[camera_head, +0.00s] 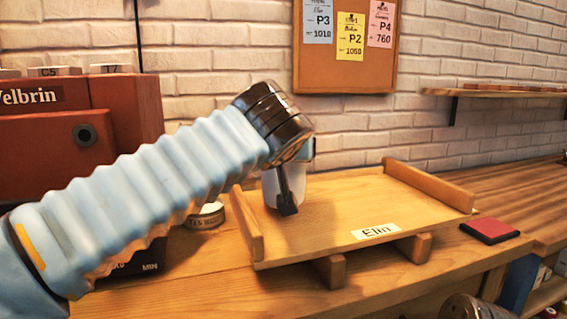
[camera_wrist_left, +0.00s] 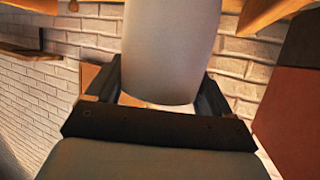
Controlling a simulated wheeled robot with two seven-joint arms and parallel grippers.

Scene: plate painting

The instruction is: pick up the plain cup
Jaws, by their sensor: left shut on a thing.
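The plain cup (camera_head: 270,187) is whitish, with no marking on the side I see. It is at the left end of the wooden tray labelled "Elin" (camera_head: 345,222). My left gripper (camera_head: 287,205) is shut on it, and my wrist hides its upper part in the head view. I cannot tell whether its base touches the tray. In the left wrist view the pale cup (camera_wrist_left: 170,50) fills the space between the dark fingers of my left gripper (camera_wrist_left: 160,88). My right gripper is not in view.
A round tin (camera_head: 206,216) stands left of the tray, partly behind my arm. A reddish-brown machine (camera_head: 125,110) is at the left. A red pad (camera_head: 489,230) lies right of the tray. A corkboard (camera_head: 345,75) hangs on the brick wall. The tray's middle and right are bare.

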